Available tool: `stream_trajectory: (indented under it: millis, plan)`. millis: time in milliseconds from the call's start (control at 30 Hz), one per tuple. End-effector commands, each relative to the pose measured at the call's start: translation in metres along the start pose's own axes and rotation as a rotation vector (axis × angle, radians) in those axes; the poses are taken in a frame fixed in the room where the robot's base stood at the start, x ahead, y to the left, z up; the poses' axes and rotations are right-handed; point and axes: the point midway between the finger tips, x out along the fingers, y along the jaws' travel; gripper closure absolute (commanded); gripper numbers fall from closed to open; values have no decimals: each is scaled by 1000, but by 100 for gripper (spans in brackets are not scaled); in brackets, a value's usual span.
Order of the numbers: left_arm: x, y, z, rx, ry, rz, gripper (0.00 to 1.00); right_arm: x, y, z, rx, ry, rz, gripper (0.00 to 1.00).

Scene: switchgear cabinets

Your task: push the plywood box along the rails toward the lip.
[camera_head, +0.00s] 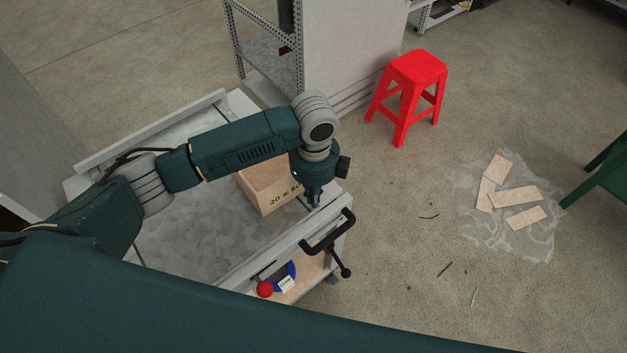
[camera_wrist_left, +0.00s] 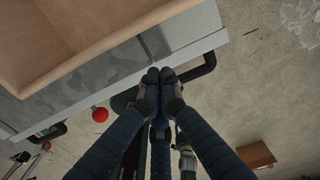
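The plywood box (camera_head: 266,190), open-topped with stencilled black writing on its side, stands on the grey metal top (camera_head: 190,230) of a bench, near its right end. Side rails run along the bench, a near one (camera_head: 265,258) and a far one (camera_head: 150,132). My arm hides part of the box. I cannot single out the lip.
A black handle (camera_head: 328,235) and a red knob (camera_head: 264,289) stick out at the bench's near right. A red stool (camera_head: 407,95) stands on the floor beyond. Several wooden pieces (camera_head: 515,195) lie on a plastic sheet. A grey cabinet (camera_head: 350,45) stands behind the bench.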

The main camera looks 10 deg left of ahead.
Motion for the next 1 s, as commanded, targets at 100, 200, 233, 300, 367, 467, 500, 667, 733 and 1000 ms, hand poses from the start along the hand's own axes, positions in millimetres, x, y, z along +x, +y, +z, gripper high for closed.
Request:
stream_trajectory:
  millis: [100, 200, 233, 300, 367, 467, 500, 667, 733, 1000]
  plan:
    - [5, 0, 14, -5, -2, -1, 100, -10, 1, -10, 0, 13, 1, 60]
    - [6, 0, 27, -4, -2, -1, 100, -14, 2, -16, 0, 22, 2, 60]
    - [6, 0, 30, -3, -1, -1, 100, -14, 2, -17, 0, 24, 2, 60]
    - [7, 0, 35, -1, -1, -1, 100, -16, 2, -18, 0, 25, 2, 60]
    - [8, 0, 38, -1, -1, -1, 100, -16, 1, -17, 0, 25, 1, 60]
    - [8, 0, 40, 0, -1, -1, 100, -16, 0, -18, 1, 24, -1, 60]
    - [8, 0, 41, 0, -1, -2, 100, -16, -2, -18, 1, 24, -2, 60]
    - [8, 0, 40, 0, -1, -2, 100, -16, -5, -17, 3, 23, -6, 60]
    - [8, 0, 41, 0, -1, -2, 100, -16, -5, -16, 3, 21, -6, 60]
    - [8, 0, 87, -8, -3, 0, 100, -19, -5, -14, 3, 17, -6, 60]
